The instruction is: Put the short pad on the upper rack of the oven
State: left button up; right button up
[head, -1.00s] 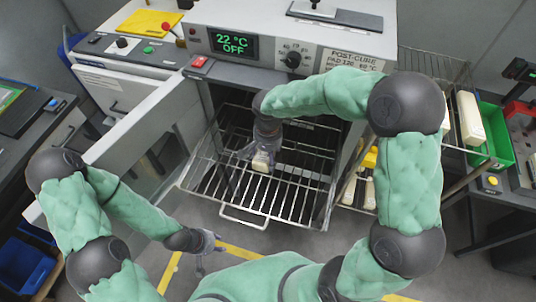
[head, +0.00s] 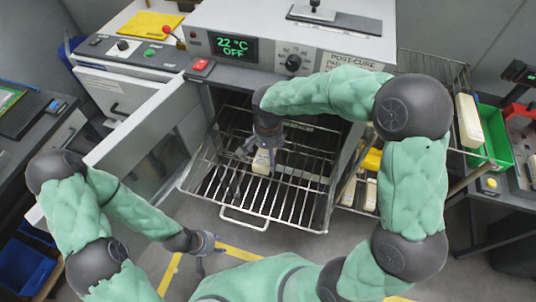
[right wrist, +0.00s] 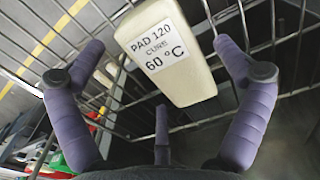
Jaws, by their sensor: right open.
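A cream pad (head: 262,161) lies on the pulled-out wire rack (head: 195,180) of the open oven (head: 290,50). In the right wrist view the pad (right wrist: 168,55) carries a label reading "PAD 120 CURE 60 °C" and appears to rest on the wires. My right gripper (head: 262,147) is just above and behind the pad. Its purple fingers (right wrist: 165,85) are spread on both sides of the pad, with gaps showing. My left gripper (head: 208,252) is low at the left, apart from the rack, with its fingers apparently spread and empty.
The oven door (head: 150,135) stands open at the left. Other pads stand on a wire shelf at the right (head: 469,120) and below it (head: 371,194). A green bin (head: 497,140) is at the far right. The front of the rack is bare.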

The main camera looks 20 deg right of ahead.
aim_at(268, 155)
notch_tip(268, 155, up, 5)
jog(key=shift+r+p, duration=0.2)
jog(key=shift+p, duration=0.3)
